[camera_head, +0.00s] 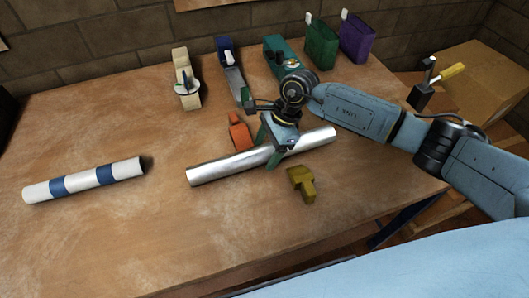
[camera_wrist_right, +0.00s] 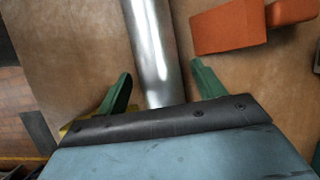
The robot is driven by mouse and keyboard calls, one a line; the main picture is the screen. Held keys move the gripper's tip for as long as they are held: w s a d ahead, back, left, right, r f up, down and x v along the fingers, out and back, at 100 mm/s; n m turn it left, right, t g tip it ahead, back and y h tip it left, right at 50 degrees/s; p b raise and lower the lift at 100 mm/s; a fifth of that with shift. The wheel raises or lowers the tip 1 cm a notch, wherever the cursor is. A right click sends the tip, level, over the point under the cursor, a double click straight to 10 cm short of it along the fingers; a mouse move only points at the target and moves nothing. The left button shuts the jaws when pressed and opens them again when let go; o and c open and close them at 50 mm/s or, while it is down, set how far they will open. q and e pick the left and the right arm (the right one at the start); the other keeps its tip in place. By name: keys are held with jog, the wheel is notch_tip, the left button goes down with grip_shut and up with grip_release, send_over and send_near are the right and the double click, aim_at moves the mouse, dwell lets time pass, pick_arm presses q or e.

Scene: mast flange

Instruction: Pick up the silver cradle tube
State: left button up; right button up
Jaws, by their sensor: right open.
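The silver tube (camera_head: 226,169) lies at a slant on the table, between an orange block (camera_head: 239,132) and a yellow block (camera_head: 302,185). My right gripper (camera_head: 270,147) is over the tube, right of its middle, with its green fingers pointing down on either side of it. In the right wrist view the tube (camera_wrist_right: 151,45) runs between the open green fingers of the gripper (camera_wrist_right: 160,88), with gaps on both sides. The orange block (camera_wrist_right: 230,28) lies beside it there. My left gripper is not in view.
A white tube with blue bands (camera_head: 84,181) lies at the left. Along the back stand a cream holder (camera_head: 186,80), a blue holder (camera_head: 231,75), a green box (camera_head: 321,43) and a purple box (camera_head: 356,38). The front left table is clear.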

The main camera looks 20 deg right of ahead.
jog(key=c, duration=1.3)
jog(key=shift+r, duration=0.1)
jog(key=shift+r, duration=0.1)
